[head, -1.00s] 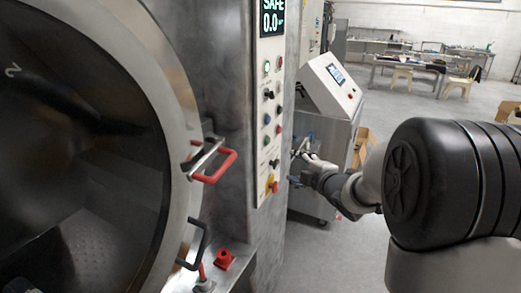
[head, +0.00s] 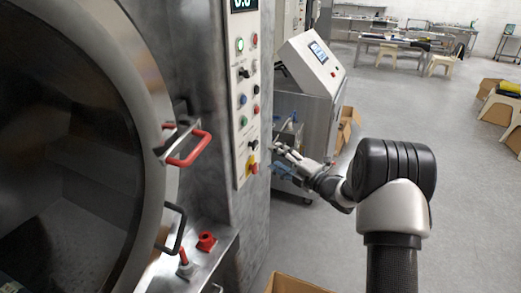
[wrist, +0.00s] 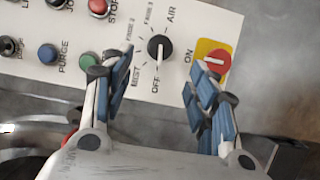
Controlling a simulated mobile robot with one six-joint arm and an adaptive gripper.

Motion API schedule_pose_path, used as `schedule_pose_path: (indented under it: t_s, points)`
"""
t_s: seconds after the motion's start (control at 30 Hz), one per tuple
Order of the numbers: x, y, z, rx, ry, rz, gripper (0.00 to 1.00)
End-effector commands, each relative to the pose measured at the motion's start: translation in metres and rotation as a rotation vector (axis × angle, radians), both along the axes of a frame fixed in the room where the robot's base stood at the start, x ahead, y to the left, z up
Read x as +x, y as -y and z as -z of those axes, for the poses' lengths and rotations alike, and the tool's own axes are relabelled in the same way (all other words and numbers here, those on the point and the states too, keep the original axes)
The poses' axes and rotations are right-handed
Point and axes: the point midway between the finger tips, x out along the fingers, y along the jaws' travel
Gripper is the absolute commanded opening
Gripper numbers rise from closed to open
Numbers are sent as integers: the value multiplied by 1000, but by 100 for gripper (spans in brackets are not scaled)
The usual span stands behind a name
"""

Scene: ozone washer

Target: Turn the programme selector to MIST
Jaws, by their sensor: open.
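The programme selector (wrist: 159,47) is a black round knob with a white pointer line on a cream panel. Its pointer faces down in the wrist view, towards the OFF label. The MIST label (wrist: 138,76) is to the lower left of the knob, and AIR is at its upper right. In the head view the selector (head: 252,145) is low on the column's panel. My gripper (wrist: 162,75) is open and empty, with blue-padded fingers spread on either side below the knob in the wrist view. I see no contact with it. In the head view my gripper (head: 277,151) is just right of the panel.
A red switch on a yellow plate (wrist: 213,60) is close to my right finger in the wrist view. A green button (wrist: 88,62) is near the left finger. A door with a red handle (head: 188,148) stands left of the panel. Grey floor is open at right.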

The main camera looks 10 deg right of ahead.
Motion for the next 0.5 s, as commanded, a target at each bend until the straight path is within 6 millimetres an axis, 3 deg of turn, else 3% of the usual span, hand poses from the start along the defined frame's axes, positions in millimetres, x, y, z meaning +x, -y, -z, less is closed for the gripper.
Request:
schedule_pose_path:
  t_s: [0.2,0.5]
  points:
    - [39,-28,2,-1,1,-3,53]
    - [70,-47,0,1,-1,0,53]
